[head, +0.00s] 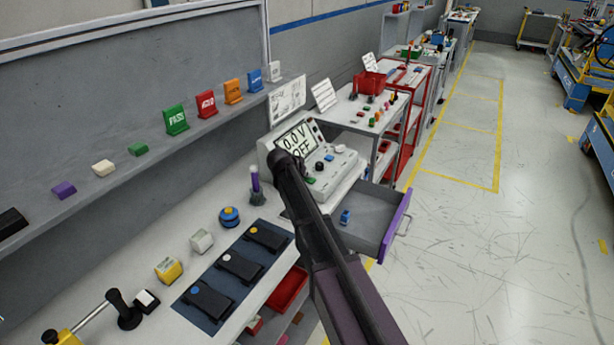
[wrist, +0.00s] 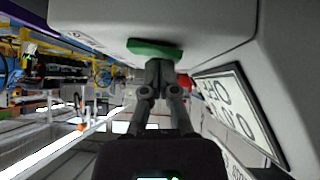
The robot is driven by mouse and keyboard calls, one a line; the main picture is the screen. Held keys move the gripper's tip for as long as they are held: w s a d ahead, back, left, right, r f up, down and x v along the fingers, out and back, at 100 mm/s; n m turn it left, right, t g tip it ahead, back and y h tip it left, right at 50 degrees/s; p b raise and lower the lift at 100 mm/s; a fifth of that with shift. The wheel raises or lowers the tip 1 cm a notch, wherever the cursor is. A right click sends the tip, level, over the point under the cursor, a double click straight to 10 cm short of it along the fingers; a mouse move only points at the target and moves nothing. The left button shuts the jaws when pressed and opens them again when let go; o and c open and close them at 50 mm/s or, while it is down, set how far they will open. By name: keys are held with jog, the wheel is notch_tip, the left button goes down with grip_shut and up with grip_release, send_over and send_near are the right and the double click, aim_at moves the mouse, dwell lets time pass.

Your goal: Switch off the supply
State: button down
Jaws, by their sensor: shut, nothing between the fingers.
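The supply (head: 345,172) is a pale grey bench unit with a sloped front, standing on the bench behind my arm. Its display (head: 297,139) reads 0.0 V and OFF. The display (wrist: 238,112) also shows turned on its side in the wrist view. A green switch (wrist: 155,48) on the supply's face is right at my fingertips. My gripper (wrist: 160,66) is shut and empty, its tips at or touching the green switch; I cannot tell whether they press it. In the head view my dark arm covers part of the supply, and my fingertips are not clearly seen.
An open drawer (head: 398,226) with a purple front juts out right of my arm, a small blue item inside. A dark mat (head: 214,311) with several black devices lies left of my arm. Floor at right is clear.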

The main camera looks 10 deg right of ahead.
aim_at(308, 180)
jog(key=shift+r, duration=0.2)
dwell(0.3)
jog(key=r+p, duration=0.2)
jog(key=p, duration=0.1)
jog(key=r+p, duration=0.1)
jog(key=r, duration=0.1)
jog(key=shift+s+d, duration=0.15)
jog(key=shift+d, duration=0.15)
jog(key=s+d+p+v, duration=0.1)
jog(key=p+v, duration=0.6)
jog(key=v, duration=0.2)
jog(key=shift+s, duration=0.35)
jog(key=shift+r, duration=0.1)
jog(key=s+d+f+n+g+y, duration=0.1)
jog(key=s+d+n+g+y, duration=0.1)
jog(key=s, duration=0.7)
jog(key=s+d+f+n+g+y, duration=0.2)
jog(key=s+d, duration=0.1)
jog(key=s, duration=0.7)
jog(key=s+d+f+n+g+y, duration=0.2)
jog(key=s+d+n, duration=0.1)
jog(key=s, duration=0.6)
jog(key=shift+s+d+f+g, duration=0.2)
jog(key=shift+d+f+g, duration=0.05)
jog(key=shift+d+g, duration=0.05)
